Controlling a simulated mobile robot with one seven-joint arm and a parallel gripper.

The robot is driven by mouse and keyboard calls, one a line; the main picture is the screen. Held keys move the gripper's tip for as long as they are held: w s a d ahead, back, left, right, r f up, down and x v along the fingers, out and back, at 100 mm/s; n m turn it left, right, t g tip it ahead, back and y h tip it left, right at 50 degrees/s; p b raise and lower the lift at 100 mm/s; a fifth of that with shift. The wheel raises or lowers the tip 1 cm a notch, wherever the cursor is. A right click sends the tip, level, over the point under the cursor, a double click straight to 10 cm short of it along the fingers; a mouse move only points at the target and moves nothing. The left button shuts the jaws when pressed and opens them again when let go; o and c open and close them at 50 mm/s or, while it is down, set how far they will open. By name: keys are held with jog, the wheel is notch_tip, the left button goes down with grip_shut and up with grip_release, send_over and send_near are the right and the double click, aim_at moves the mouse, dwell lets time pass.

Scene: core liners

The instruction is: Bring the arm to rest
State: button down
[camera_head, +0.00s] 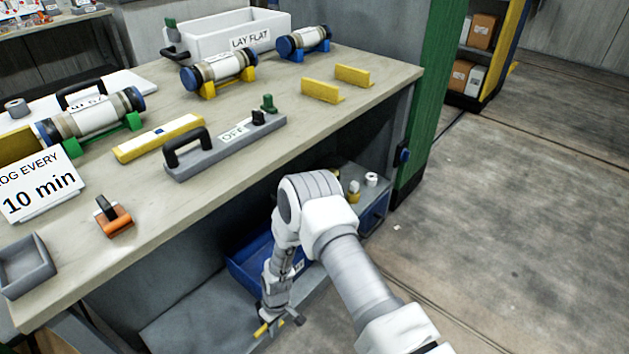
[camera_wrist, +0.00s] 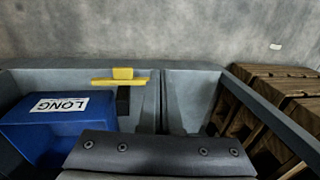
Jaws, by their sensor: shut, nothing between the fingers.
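My gripper (camera_head: 277,322) hangs low at the end of my folded arm, in front of the workbench and below the level of its top. Its fingers are small in the head view; they are shut with nothing held. In the wrist view a dark bar with screws, which looks like part of my gripper, crosses the bottom. A yellow piece (camera_wrist: 121,77) on a black post shows beyond it; I cannot tell what it belongs to.
The workbench (camera_head: 335,125) carries core liners, a grey OFF device (camera_head: 225,148) and a white LAY FLAT bin (camera_head: 225,40). A blue bin (camera_head: 250,265) stands on the lower shelf near my forearm; a blue LONG bin (camera_wrist: 60,125) shows in the wrist view.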

jog(key=w+d+r+m+t, duration=0.1)
jog(key=w+d+r, duration=0.25)
jog(key=r, duration=0.85)
jog(key=w+d+r+m+t, duration=0.15)
jog(key=d+r, duration=0.25)
jog(key=r, duration=0.8)
jog(key=w+d+r+m+t, duration=0.1)
jog(key=w+d+r, duration=0.2)
jog(key=r, duration=1)
jog(key=s+d+r+m+t, duration=0.1)
jog(key=s+d+r+m, duration=0.1)
jog(key=s+d+r, duration=0.6)
jog(key=s+d+r+m+t, duration=0.2)
jog(key=s+d+r, duration=0.3)
jog(key=r, duration=0.6)
jog(key=s+d+r+m+h, duration=0.1)
jog(key=s+d+r+m, duration=0.1)
jog(key=s, duration=0.7)
notch_tip(320, 180, up, 20)
jog(key=p, duration=2)
jog(key=shift+r+p, duration=0.25)
jog(key=shift+p, duration=0.1)
